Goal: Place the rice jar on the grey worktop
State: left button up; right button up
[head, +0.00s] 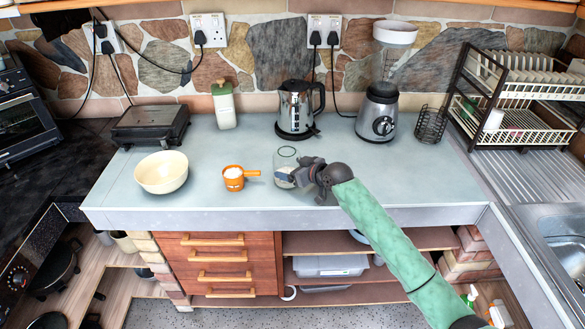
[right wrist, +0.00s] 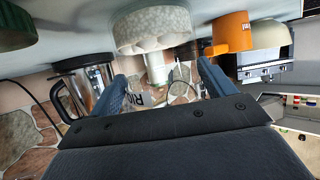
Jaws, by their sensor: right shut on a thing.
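The rice jar (head: 284,174) is clear glass with a pale filling low inside. It appears upright over the front middle of the grey worktop (head: 205,205). I cannot tell whether its base touches the surface. My right gripper (head: 297,175) comes from the right and is shut on the jar's side. My left gripper is not in view.
An orange cup (head: 234,179) and a cream bowl (head: 162,172) stand left of the jar. A kettle (head: 296,110), a blender (head: 378,114) and a green-lidded canister (head: 224,107) stand behind.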

jog(key=o, duration=1.4)
jog(key=shift+c, duration=0.2)
jog(key=shift+s+d+r, duration=0.1)
jog(key=shift+s+d, duration=0.05)
pick_arm(q)
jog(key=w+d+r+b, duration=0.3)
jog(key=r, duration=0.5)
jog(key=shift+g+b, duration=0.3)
jog(key=shift+b, duration=0.1)
pick_arm(e)
jog(key=v, duration=1.1)
jog(key=shift+s+d+r, duration=0.15)
jog(key=shift+s, duration=0.1)
